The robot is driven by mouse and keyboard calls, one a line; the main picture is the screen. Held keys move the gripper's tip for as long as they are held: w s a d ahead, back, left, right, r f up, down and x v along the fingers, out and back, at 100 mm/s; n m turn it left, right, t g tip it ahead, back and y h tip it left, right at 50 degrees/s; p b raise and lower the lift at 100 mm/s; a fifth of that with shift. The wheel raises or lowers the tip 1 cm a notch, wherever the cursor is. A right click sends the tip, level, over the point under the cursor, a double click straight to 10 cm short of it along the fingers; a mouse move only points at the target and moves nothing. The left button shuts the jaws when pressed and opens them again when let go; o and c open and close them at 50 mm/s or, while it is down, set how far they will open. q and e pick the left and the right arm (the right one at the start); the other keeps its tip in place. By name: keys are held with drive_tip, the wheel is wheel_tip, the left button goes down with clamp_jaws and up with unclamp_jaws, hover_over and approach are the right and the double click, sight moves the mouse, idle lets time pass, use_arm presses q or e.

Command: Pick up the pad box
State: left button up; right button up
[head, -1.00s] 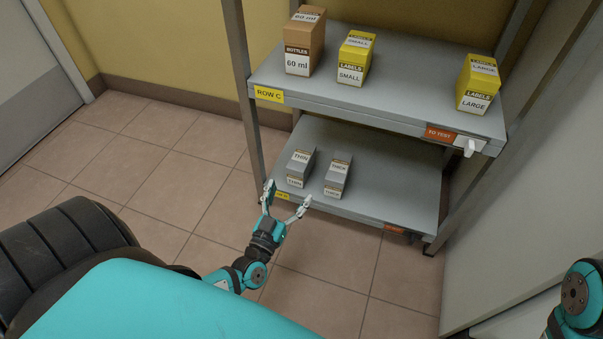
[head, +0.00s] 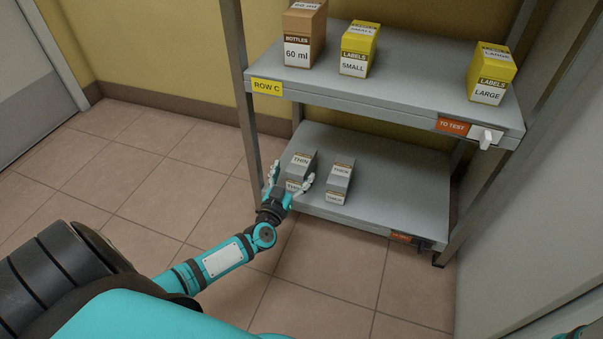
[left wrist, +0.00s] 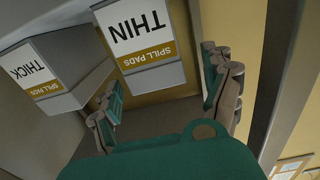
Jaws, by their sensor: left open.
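Two grey spill-pad boxes stand on the lower shelf (head: 390,190). The box labelled THIN (head: 303,160) is on the left, and the box labelled THICK (head: 341,174) is just right of it. My left gripper (head: 289,180) is open at the front of the THIN box, a finger towards each side of it. In the left wrist view, the THIN box (left wrist: 141,40) shows between the open fingers (left wrist: 163,95), and the THICK box (left wrist: 48,80) is to the left. I cannot tell whether a finger touches the box. My right gripper is out of view.
The upper shelf (head: 390,95) holds a brown bottles box (head: 298,52), a small-labels box (head: 355,63) and a large-labels box (head: 488,88). It overhangs the lower shelf. A shelf post (head: 247,130) stands left of the gripper. The lower shelf's right side is clear.

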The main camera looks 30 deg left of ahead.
sight(300, 162)
use_arm(q)
drive_tip(key=b+x, duration=0.2)
drive_tip(key=x, duration=0.1)
drive_tip(key=shift+w+b, duration=0.4)
drive_tip(key=shift+w, duration=0.05)
drive_tip(key=shift+w+r, duration=0.15)
drive_tip(key=shift+w, duration=0.35)
drive_tip(key=shift+r, duration=0.1)
drive_tip(key=c, duration=1.4)
drive_tip(key=shift+o, duration=0.2)
drive_tip(key=shift+r, duration=0.1)
